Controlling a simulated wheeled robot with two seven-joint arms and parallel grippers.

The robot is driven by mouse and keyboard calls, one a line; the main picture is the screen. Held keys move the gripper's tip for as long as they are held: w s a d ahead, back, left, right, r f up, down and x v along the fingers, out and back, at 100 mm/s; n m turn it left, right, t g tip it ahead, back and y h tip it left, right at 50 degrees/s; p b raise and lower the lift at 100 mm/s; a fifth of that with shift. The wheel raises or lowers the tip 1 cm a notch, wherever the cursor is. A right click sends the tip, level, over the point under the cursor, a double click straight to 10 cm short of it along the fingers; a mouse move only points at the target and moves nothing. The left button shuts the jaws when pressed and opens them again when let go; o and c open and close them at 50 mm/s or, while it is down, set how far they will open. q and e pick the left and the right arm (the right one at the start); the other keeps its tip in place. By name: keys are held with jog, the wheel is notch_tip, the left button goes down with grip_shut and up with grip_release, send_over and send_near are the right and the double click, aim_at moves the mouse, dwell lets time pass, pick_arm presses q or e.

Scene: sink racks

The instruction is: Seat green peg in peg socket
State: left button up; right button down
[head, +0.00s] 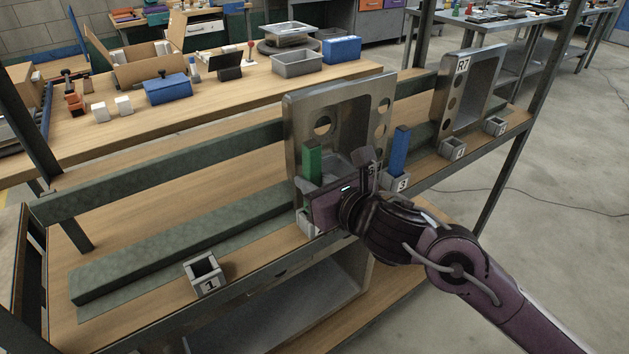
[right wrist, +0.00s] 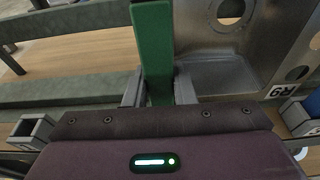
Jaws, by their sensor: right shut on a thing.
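The green peg (head: 312,160) stands upright in front of a grey metal bracket (head: 337,98). My right gripper (head: 318,190) is shut on it; in the right wrist view the fingers (right wrist: 157,95) press both sides of the peg (right wrist: 153,45). A grey socket (head: 306,224) shows partly below my gripper, mostly covered. The peg's lower end is hidden, so I cannot tell whether it is in that socket. An empty socket marked 1 (head: 205,273) is at the left. A blue peg (head: 400,150) stands in the socket marked 3 (head: 397,184). My left gripper is not in view.
More small sockets (head: 452,149) stand along the shelf edge to the right, by a second bracket (head: 468,85) marked R7. A green-grey rail (head: 170,255) lies along the shelf. The shelf left of the first bracket is mostly clear.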

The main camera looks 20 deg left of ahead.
jog(key=shift+f, duration=0.2)
jog(key=shift+r, duration=0.35)
dwell(0.4)
jog(key=shift+b, duration=0.35)
jog(key=shift+s+d+b, duration=0.2)
jog(key=shift+b, duration=0.1)
jog(key=shift+b, duration=0.55)
dwell(1.2)
jog(key=shift+s+d+f+b, duration=0.15)
jog(key=shift+s+f+b, duration=0.15)
jog(key=shift+b, duration=0.25)
